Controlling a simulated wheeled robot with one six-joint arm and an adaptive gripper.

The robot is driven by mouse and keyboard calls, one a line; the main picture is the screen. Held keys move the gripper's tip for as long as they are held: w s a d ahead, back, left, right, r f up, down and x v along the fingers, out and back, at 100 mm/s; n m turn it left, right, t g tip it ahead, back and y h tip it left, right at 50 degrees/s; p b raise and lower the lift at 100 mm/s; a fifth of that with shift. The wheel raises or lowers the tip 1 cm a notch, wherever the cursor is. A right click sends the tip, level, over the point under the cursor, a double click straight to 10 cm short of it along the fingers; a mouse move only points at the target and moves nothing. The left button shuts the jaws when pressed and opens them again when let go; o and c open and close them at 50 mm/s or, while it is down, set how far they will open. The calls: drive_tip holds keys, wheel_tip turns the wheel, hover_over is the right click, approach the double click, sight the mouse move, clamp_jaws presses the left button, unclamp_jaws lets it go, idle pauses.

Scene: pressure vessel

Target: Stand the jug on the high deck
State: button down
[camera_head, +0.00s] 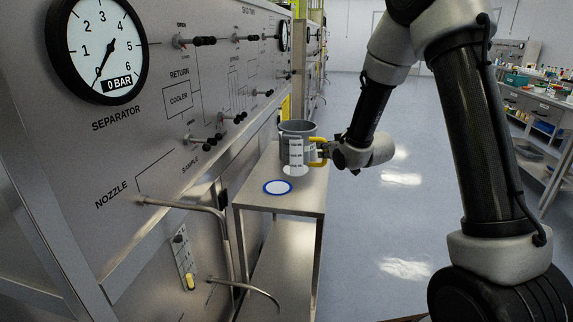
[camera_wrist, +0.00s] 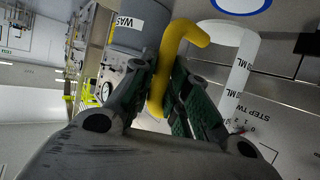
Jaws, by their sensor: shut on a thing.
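My gripper (camera_head: 328,153) reaches in from the right and is shut on the handle.
A blue-ringed white disc (camera_head: 278,187) lies on the deck, nearer than the jug. The panel (camera_head: 150,125) with valves and a bent pipe (camera_head: 190,207) is close on the left. Open floor lies right.

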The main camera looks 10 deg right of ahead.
sight(326, 161)
drive_tip(key=f, duration=0.2)
drive_tip(key=w+f, duration=0.1)
drive_tip(key=f, duration=0.2)
drive_tip(key=shift+w+a, duration=0.1)
drive_tip(key=shift+a, duration=0.1)
drive_tip(key=shift+f, duration=2.5)
drive_tip(key=c, duration=1.4)
unclamp_jaws()
